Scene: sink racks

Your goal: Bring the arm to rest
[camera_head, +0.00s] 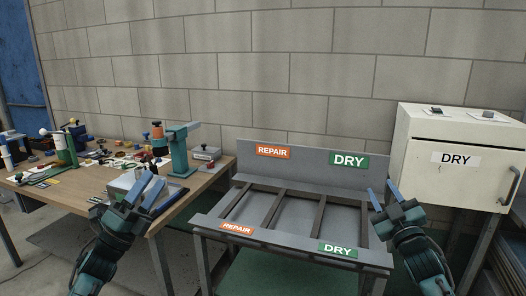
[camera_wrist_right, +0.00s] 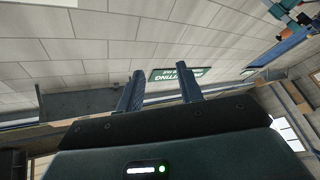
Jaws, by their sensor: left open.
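My left gripper (camera_head: 147,187) is open, with two blue fingers pointing up and apart, in front of the wooden workbench in the head view. It appears empty. My right gripper (camera_head: 384,196) is raised at the right end of the grey rack, fingers pointing up. In the right wrist view its two fingers (camera_wrist_right: 160,90) stand apart with nothing between them. Both forearms come up from the bottom of the head view.
A grey slatted rack (camera_head: 310,251) with REPAIR and DRY labels stands between the grippers. A white DRY cabinet (camera_head: 456,187) is at the right. The wooden workbench (camera_head: 208,180) at the left carries tools, small parts and a teal press (camera_head: 180,150). A block wall closes the back.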

